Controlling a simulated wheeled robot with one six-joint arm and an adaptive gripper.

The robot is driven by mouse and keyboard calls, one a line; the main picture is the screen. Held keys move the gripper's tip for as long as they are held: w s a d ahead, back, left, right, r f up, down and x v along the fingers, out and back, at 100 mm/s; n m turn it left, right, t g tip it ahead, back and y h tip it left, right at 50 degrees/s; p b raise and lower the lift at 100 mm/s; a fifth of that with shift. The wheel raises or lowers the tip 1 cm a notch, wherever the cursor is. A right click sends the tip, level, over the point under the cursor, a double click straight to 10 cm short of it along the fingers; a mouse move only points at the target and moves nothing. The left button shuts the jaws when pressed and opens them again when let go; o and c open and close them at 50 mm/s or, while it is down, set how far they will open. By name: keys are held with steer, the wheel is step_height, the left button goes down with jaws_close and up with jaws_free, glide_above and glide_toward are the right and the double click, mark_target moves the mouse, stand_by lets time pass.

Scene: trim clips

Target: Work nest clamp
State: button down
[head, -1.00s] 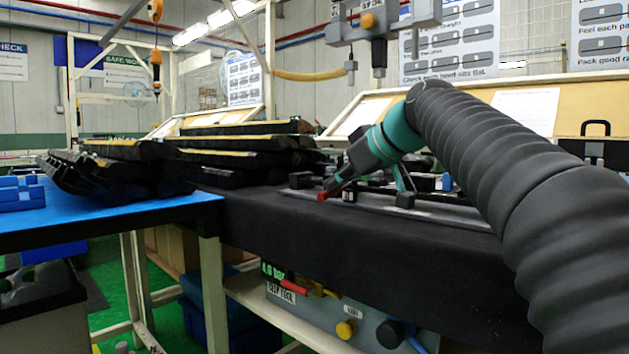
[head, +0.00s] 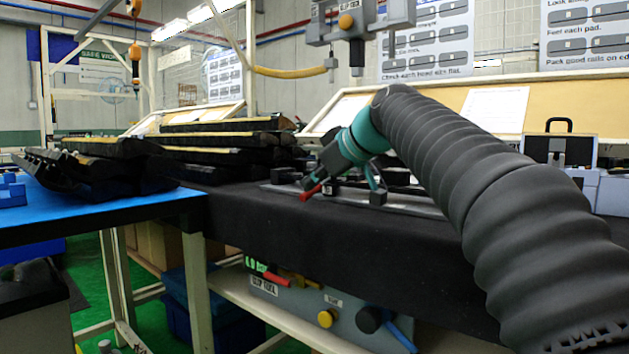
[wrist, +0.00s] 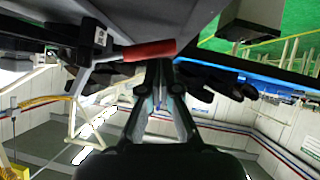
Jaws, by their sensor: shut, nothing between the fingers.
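The nest clamp shows its red handle (head: 311,191) at the near left end of the work nest plate (head: 425,208), slanting down to the left over the bench edge.
Stacked black rails (head: 220,150) lie left of the nest. A blue-topped table (head: 90,215) stands at left. A grey control box (head: 340,305) sits under the black-covered bench (head: 300,230). A tool hangs overhead (head: 350,25). A black-and-grey case (head: 560,150) stands at right.

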steer(key=a+r+p+v, duration=0.2)
steer(key=p+v, duration=0.1)
steer(key=v, duration=1)
steer(key=s+d+f+m+h+p, duration=0.1)
steer(key=s+d+f+m, duration=0.1)
steer(key=f, duration=0.3)
steer(key=s+d+f+m+h+p, duration=0.1)
steer(key=s+d+f+m, duration=0.1)
steer(key=s+d+f, duration=0.1)
steer(key=s+d+f+m+h+p, duration=0.1)
steer(key=s+d+f+m+h, duration=0.1)
steer(key=s+f, duration=0.3)
steer(key=shift+s+d+f+m+g, duration=0.15)
steer(key=shift+f+m+g, duration=0.2)
steer(key=shift+f, duration=0.65)
steer(key=s+d+f+m+g+h+p, duration=0.1)
steer(key=s+d+f+m+h, duration=0.1)
steer(key=s+f, duration=0.5)
steer(key=s+d+f+m+h+p, duration=0.1)
steer(key=s+d+f, duration=0.4)
steer(key=f, duration=0.8)
steer(key=s+m+h, duration=0.1)
steer(key=s+m, duration=0.1)
steer(key=s, duration=0.1)
steer(key=shift+g+p, duration=0.35)
steer(key=shift+p, duration=0.05)
steer(key=shift+f+m, duration=0.1)
steer(key=shift+m, duration=0.15)
